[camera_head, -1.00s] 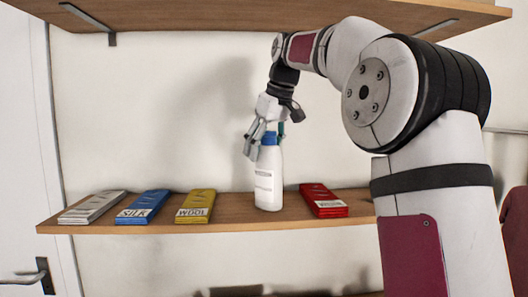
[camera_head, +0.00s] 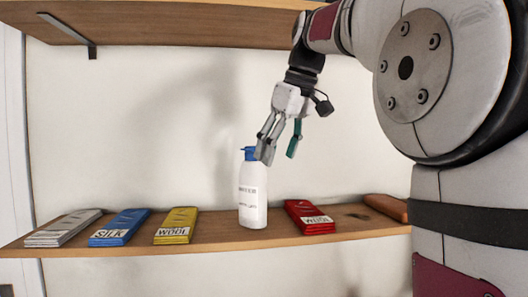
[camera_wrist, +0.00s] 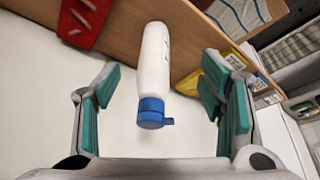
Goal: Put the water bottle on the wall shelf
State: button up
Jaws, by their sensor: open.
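The water bottle (camera_head: 253,197) is white with a blue cap and dark print. It stands upright on the lower wall shelf (camera_head: 262,238), between the yellow and red packets. My gripper (camera_head: 280,148) is open and empty, above and slightly right of the bottle's cap; one finger overlaps the cap in the head view. In the wrist view the bottle (camera_wrist: 153,75) lies between the spread green-padded fingers of my gripper (camera_wrist: 163,108), with its cap toward me. I see clear gaps on both sides there.
Silver (camera_head: 63,228), blue (camera_head: 119,227) and yellow (camera_head: 177,226) packets lie left of the bottle. A red packet (camera_head: 309,217) and a brown object (camera_head: 386,207) lie to its right. An upper shelf (camera_head: 180,22) hangs above.

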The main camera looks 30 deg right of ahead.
jog(key=shift+s+d, duration=0.2)
jog(key=shift+s, duration=1.2)
jog(key=s+a+f+m, duration=0.1)
jog(key=s+a+f, duration=0.4)
jog(key=f, duration=0.3)
jog(key=s+a+f+m, duration=0.1)
jog(key=s+a+f, duration=0.5)
jog(key=f, duration=0.2)
jog(key=s+a+f+t, duration=0.1)
jog(key=s+a+f, duration=0.4)
jog(key=f, duration=0.3)
jog(key=shift+s+a+m+h, duration=0.15)
jog(key=shift+s+m+h, duration=0.2)
jog(key=shift+s, duration=0.45)
jog(key=shift+c, duration=0.6)
